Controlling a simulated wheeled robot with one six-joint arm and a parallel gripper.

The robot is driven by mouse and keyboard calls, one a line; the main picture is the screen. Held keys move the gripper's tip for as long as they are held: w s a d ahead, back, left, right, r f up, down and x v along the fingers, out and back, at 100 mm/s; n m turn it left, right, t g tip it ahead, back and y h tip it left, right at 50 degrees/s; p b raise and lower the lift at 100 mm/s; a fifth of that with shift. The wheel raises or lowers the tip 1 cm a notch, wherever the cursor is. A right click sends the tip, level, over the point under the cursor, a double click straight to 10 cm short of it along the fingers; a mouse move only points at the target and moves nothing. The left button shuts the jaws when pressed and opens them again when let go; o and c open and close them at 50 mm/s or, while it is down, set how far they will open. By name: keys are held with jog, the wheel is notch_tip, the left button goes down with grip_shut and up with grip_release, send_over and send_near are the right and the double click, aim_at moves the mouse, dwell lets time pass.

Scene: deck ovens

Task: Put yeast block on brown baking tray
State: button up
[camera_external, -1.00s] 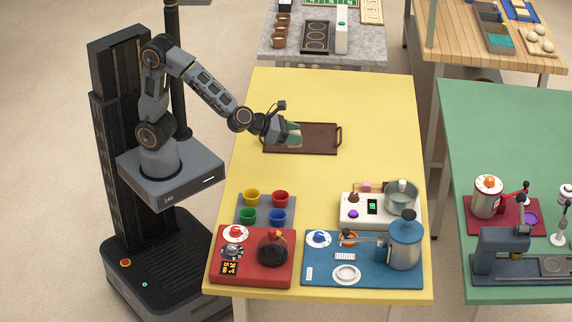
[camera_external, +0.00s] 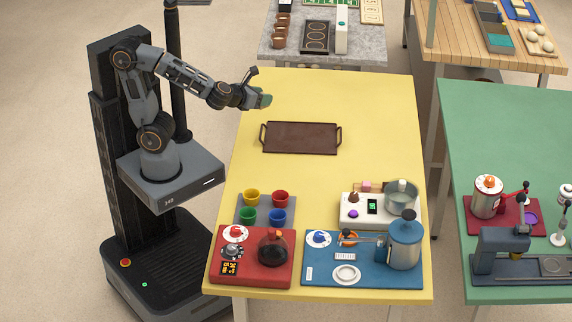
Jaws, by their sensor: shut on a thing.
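The brown baking tray (camera_external: 300,150) lies flat on the yellow table, with a handle at each short end, and its surface is bare. My gripper (camera_external: 263,99) is raised behind and to the left of the tray, near the table's left edge, and is apart from the tray.
A block of coloured cups (camera_external: 265,208), a red station with a dark kettle (camera_external: 273,250), a blue station with a steel pot (camera_external: 405,245) and a white scale (camera_external: 350,212) fill the table's front. The table around and right of the tray is clear.

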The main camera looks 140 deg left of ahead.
jog(key=w+a+f+b, duration=0.2)
jog(key=w+a+f, duration=0.25)
jog(key=a, duration=0.25)
jog(key=b, duration=0.1)
send_over(301, 137)
jog(key=f, duration=0.5)
jog(key=shift+s+d+f, duration=0.15)
jog(key=shift+d, duration=0.05)
jog(key=shift+a+f, duration=0.1)
jog(key=shift+f, duration=0.2)
jog(key=shift+w+a+f+b, duration=0.15)
jog(key=shift+f+b, duration=0.45)
jog(key=shift+f, duration=0.95)
jog(key=shift+f, duration=0.1)
jog(key=shift+f, duration=0.15)
jog(key=o, duration=0.9)
jog(key=shift+o, duration=0.2)
